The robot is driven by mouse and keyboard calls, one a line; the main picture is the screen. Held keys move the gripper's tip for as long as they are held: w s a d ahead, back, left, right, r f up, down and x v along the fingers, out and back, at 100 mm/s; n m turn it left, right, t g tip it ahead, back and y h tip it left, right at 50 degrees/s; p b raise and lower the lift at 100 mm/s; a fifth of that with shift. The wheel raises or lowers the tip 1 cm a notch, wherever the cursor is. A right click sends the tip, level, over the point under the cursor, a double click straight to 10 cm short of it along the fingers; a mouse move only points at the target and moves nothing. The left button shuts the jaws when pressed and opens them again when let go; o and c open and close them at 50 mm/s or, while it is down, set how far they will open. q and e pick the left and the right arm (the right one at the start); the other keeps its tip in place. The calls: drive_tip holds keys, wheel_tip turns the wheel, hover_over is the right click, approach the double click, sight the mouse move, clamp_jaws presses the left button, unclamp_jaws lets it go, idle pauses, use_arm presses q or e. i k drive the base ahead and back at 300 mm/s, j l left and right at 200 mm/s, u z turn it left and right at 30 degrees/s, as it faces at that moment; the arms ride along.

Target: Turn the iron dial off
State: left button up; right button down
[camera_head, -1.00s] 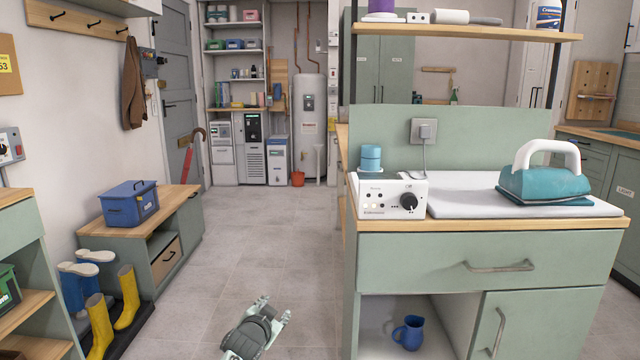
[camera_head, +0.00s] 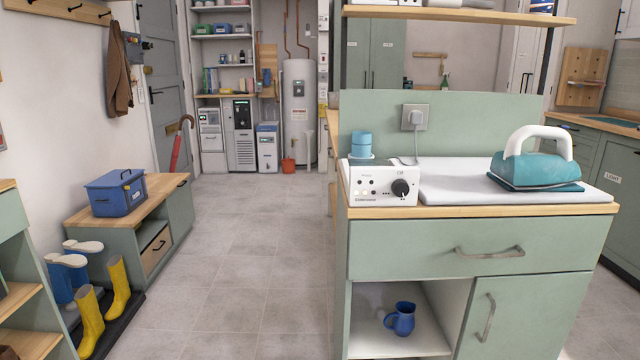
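A white control box (camera_head: 381,184) sits at the front left of the counter, with a black round dial (camera_head: 401,188) on the right of its front face. Small lights and buttons show to the left of the dial; one seems lit yellowish. A teal iron with a white handle (camera_head: 538,163) rests on the white ironing pad (camera_head: 452,184) to the right of the box. A cable runs from a wall plug (camera_head: 415,118) down behind the box. Neither of my grippers shows in this view.
A wooden-edged counter with a green drawer (camera_head: 400,250) and a lower door stands on the right. A blue jug (camera_head: 400,318) sits in its open shelf. On the left are a bench (camera_head: 150,190) with a blue toolbox (camera_head: 121,192), and boots (camera_head: 90,318). The tiled floor between is clear.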

sight(400, 187)
drive_tip(key=i+l+u, duration=0.1)
drive_tip(key=l+u, duration=0.25)
drive_tip(key=l, duration=0.15)
drive_tip(key=l+u, duration=0.4)
drive_tip(key=i+l, duration=0.1)
drive_tip(key=l, duration=0.3)
drive_tip(key=i+l+u, duration=0.1)
drive_tip(key=l, duration=0.7)
drive_tip(key=i+l, duration=0.35)
drive_tip(key=l, duration=0.2)
drive_tip(key=u, duration=0.05)
